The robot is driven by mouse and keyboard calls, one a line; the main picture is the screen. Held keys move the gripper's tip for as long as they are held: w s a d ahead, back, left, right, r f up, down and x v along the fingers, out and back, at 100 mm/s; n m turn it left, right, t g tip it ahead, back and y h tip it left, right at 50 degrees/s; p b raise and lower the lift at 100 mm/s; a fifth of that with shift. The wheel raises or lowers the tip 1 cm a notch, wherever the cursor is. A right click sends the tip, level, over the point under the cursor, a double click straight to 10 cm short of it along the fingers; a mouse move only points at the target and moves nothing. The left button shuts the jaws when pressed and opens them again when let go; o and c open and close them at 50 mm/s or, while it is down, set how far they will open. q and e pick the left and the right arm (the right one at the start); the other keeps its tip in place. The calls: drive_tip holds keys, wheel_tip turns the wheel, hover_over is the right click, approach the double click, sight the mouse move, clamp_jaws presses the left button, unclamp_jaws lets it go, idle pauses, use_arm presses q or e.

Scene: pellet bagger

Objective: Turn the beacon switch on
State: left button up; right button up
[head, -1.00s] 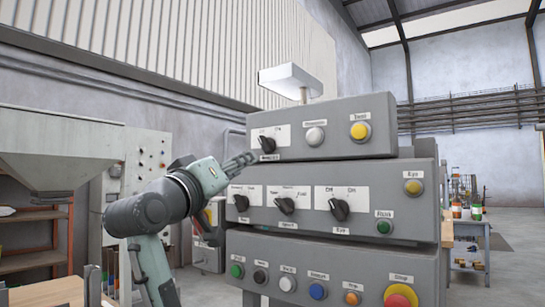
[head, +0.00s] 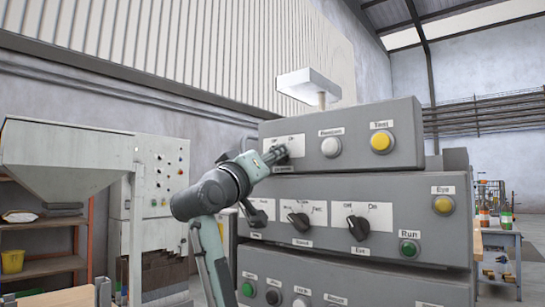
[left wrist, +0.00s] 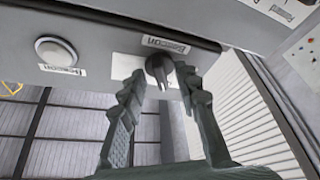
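The beacon switch (left wrist: 158,66) is a black rotary knob on a white plate, with a Beacon label (left wrist: 165,44) beside it. In the left wrist view, which is turned over, it sits between the fingertips of my left gripper (left wrist: 160,80). The fingers are apart, one on each side of the knob; I cannot tell whether they touch it. In the head view my left gripper (head: 278,155) is at the left end of the top panel box (head: 355,119) and hides the knob. The knob's setting is not clear. My right gripper is not in view.
The box below carries several black knobs, a yellow Eye button (head: 443,204) and a green Run button (head: 409,248). A white lamp (head: 309,85) stands on top.

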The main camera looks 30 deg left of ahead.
use_arm(q)
clamp_jaws()
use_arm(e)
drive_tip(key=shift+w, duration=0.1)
